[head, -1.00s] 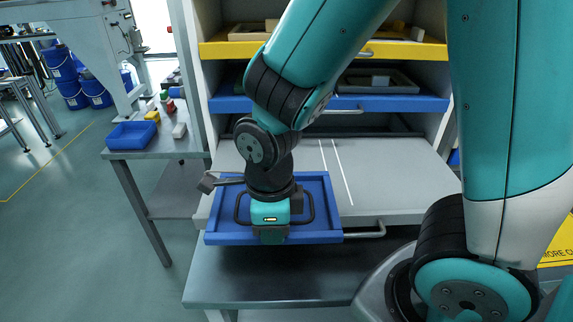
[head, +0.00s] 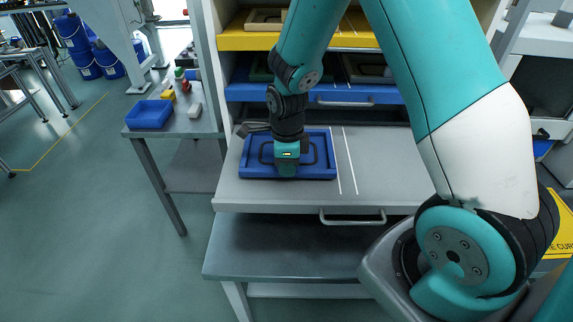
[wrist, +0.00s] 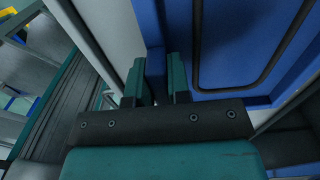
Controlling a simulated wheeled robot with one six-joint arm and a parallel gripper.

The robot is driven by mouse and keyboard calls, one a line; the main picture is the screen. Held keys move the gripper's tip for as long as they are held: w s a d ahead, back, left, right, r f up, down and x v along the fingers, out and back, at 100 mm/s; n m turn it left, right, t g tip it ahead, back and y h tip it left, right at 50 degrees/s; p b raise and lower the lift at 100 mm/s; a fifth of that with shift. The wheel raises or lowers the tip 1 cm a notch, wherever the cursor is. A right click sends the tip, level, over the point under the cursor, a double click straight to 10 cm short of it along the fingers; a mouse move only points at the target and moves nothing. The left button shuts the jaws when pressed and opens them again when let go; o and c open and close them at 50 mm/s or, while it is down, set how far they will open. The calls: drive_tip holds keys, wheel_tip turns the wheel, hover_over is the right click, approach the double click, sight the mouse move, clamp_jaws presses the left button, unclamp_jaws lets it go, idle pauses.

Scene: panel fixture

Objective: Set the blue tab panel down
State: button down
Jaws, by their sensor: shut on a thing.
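The blue tab panel (head: 325,166) is a flat blue tray-like piece with a raised rim and dark handle loops. In the head view it lies flat over the left part of the grey pull-out shelf (head: 385,178), left of two white lines. I cannot tell whether it touches the shelf or hovers just above. My gripper (head: 287,170) points down at the panel's front middle and is shut on it. In the wrist view the teal fingers of my gripper (wrist: 156,82) close on a blue part of the panel (wrist: 235,50).
A blue drawer (head: 390,97) and a yellow drawer (head: 345,40) sit above and behind. The shelf's handle (head: 352,222) sticks out in front. A side table at left holds a blue bin (head: 149,114) and small items. The shelf right of the white lines is clear.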

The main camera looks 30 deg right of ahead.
drive_tip(key=shift+f, duration=0.65)
drive_tip(key=shift+f, duration=0.2)
drive_tip(key=c, duration=1.1)
unclamp_jaws()
drive_tip(key=shift+r, duration=0.15)
